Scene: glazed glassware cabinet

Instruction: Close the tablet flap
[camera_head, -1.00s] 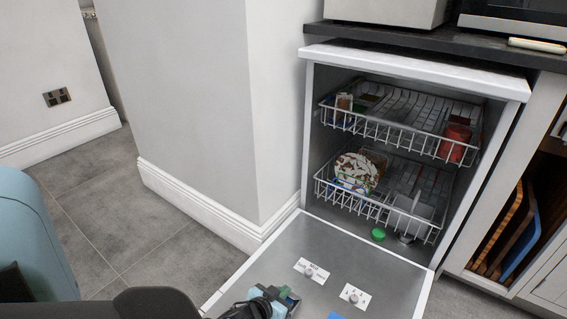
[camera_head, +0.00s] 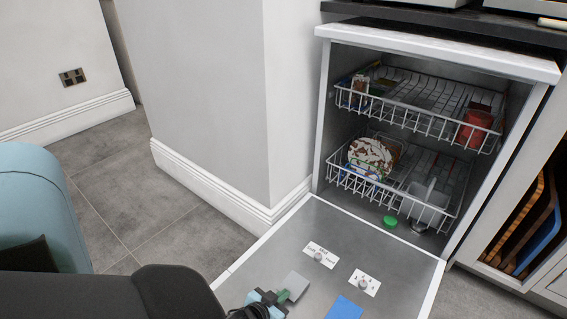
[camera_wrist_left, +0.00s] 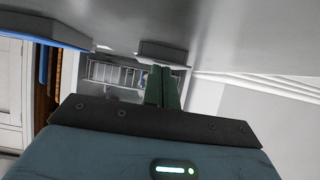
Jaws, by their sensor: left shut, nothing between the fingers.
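The tablet flap (camera_head: 296,284) looks like a small grey plate standing up from the inner face of the open dishwasher door (camera_head: 385,263). My left gripper (camera_head: 283,297) is at the bottom of the head view, low over the door, with its green fingertips close beside the flap; I cannot tell whether they touch it. In the left wrist view the green fingers (camera_wrist_left: 162,88) are shut together and empty, and a grey plate (camera_wrist_left: 163,51) that appears to be the flap lies just beyond their tips. A blue patch (camera_head: 344,308) lies on the door to the right. My right gripper is not in view.
Two dial panels (camera_head: 320,255) (camera_head: 364,283) sit on the door. The lower rack (camera_head: 435,215) holds dishes, and the upper rack (camera_head: 430,118) holds a red cup (camera_head: 475,128). A green round item (camera_head: 390,222) lies at the dishwasher's bottom. A white wall (camera_head: 215,100) stands left.

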